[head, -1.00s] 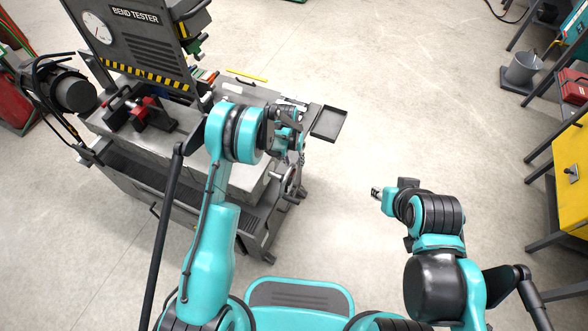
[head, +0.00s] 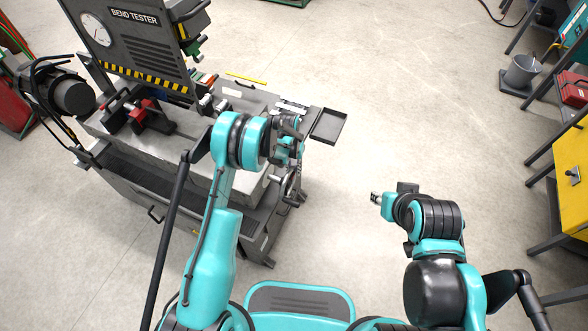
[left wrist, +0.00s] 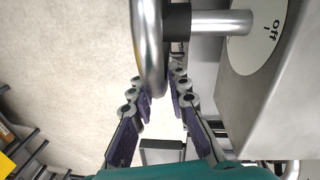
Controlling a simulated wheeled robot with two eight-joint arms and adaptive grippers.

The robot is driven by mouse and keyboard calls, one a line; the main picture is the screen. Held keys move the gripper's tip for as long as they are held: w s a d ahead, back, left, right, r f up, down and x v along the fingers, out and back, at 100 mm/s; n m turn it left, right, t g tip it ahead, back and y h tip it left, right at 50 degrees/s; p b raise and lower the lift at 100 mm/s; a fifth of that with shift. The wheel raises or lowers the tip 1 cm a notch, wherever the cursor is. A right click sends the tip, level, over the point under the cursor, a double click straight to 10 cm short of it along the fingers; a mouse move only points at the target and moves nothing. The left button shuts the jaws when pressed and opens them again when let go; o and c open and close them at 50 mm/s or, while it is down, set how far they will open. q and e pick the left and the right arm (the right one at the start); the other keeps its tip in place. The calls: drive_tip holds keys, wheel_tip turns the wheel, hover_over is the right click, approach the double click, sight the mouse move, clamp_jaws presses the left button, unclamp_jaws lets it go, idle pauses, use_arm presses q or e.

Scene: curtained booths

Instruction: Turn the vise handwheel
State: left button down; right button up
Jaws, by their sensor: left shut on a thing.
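The vise handwheel (head: 291,184) is a metal wheel at the right end of the bend tester bench in the head view. In the left wrist view its thick, shiny rim (left wrist: 150,50) runs between my fingers, with its shaft leading right to a pale disc marked "off" (left wrist: 262,32). My left gripper (head: 290,160) is shut on the rim; its fingertips (left wrist: 160,88) lie on either side of it. My forearm and gripper partly cover the wheel in the head view. My right gripper (head: 377,198) is away from the bench over open floor, too small to read its jaws.
The bend tester (head: 130,45) stands at the upper left, with a motor (head: 70,92) beside it. A black tray (head: 328,126) juts out beyond the wheel. A yellow cabinet (head: 572,150) and a grey bucket (head: 522,72) stand far right. The middle floor is clear.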

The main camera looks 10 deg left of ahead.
use_arm(q)
drive_tip(key=shift+w+d+f+g+y, duration=0.1)
drive_tip(key=shift+w+f+g+y, duration=0.1)
drive_tip(key=shift+f+g, duration=0.3)
drive_tip(key=shift+w+d+f+g+y, duration=0.1)
drive_tip(key=shift+f+g+y, duration=0.15)
drive_tip(key=shift+g, duration=0.45)
drive_tip(key=shift+s+a+f+g, duration=0.1)
drive_tip(key=shift+f+g, duration=0.2)
drive_tip(key=shift+g, duration=0.4)
drive_tip(key=c, duration=1.5)
unclamp_jaws()
drive_tip(key=shift+o, duration=0.2)
drive_tip(key=shift+r, duration=0.1)
drive_tip(key=v, duration=1.1)
drive_tip(key=shift+r, duration=0.35)
